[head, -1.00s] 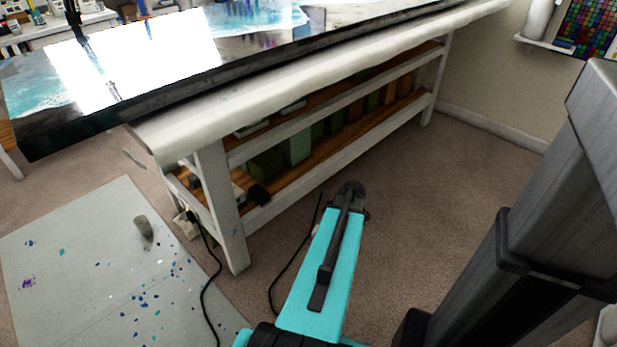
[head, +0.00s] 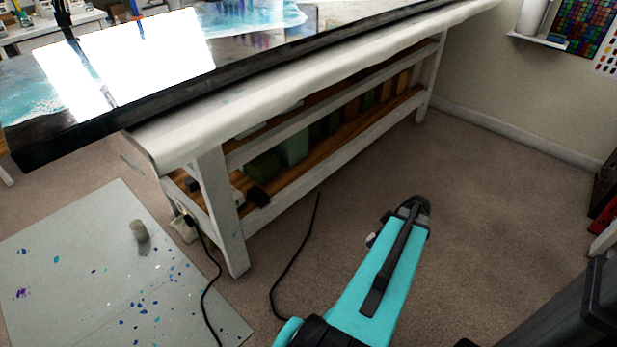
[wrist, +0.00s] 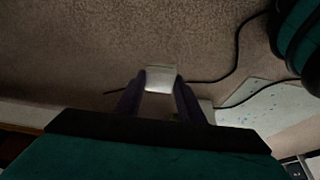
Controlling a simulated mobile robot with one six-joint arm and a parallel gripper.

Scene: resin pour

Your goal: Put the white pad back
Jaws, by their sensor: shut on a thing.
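The white pad (wrist: 160,79) is a small pale block in the wrist view, held between the two dark fingers of my gripper (wrist: 160,96). My gripper is shut on it, above the brown carpet. In the head view my teal arm reaches out over the carpet to the right of the table, and its dark end hides the fingers. I cannot clearly make out the pad in the head view.
A white worktable (head: 228,209) with a glossy painted slab (head: 250,50) on top has shelves of boxes below. A paint-spotted mat (head: 75,265) with a small grey cylinder (head: 139,230) lies left. A black cable (head: 296,253) crosses the carpet.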

